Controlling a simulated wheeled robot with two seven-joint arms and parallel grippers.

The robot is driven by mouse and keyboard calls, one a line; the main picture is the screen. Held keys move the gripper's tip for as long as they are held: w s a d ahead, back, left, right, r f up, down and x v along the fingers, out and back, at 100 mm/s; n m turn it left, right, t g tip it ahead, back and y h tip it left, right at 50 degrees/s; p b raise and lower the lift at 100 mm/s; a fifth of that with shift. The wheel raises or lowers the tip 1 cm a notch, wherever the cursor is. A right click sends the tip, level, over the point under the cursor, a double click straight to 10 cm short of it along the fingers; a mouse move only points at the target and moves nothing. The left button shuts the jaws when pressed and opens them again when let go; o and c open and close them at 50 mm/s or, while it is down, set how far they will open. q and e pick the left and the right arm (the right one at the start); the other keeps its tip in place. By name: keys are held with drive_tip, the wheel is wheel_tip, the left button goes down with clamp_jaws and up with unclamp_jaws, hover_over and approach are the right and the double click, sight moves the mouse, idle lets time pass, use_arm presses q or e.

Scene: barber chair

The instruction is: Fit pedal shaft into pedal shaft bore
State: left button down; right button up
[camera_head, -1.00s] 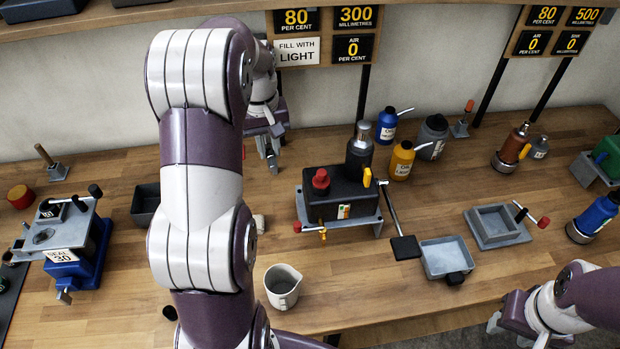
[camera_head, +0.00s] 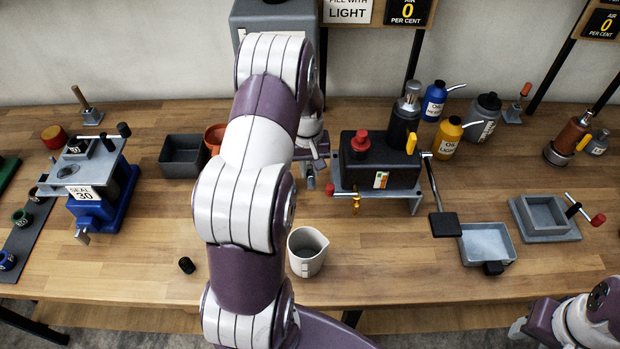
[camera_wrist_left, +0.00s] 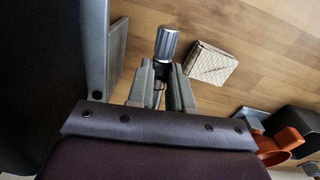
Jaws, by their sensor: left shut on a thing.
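My left gripper (camera_head: 318,172) is beside the left edge of the pump unit, a black block (camera_head: 378,168) with a red cap on a grey base plate. In the left wrist view, its fingers (camera_wrist_left: 163,84) are shut on a silver ridged cylinder (camera_wrist_left: 167,42), which looks like the pedal shaft. The unit's dark side fills the left of that view, apart from the cylinder. A pedal with a black pad (camera_head: 445,225) hangs on a rod at the unit's right. I cannot make out the bore. My right gripper (camera_head: 518,327) is low at right; its jaw state is unclear.
A beige patterned block (camera_wrist_left: 211,63) lies on the bench near the held piece. A white jug (camera_head: 306,252) stands in front of the unit. A dark tray (camera_head: 181,156) and an orange pot (camera_head: 214,138) are to the left. Bottles stand behind right.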

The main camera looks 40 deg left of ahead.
sight(310, 179)
use_arm(q)
wheel_tip(310, 179, down, 5)
drive_tip(key=shift+w+f+p, duration=0.1)
drive_tip(key=shift+p, duration=0.2)
drive_tip(key=shift+f, duration=0.15)
drive_tip(key=shift+f, duration=0.1)
drive_tip(key=c, duration=1)
unclamp_jaws()
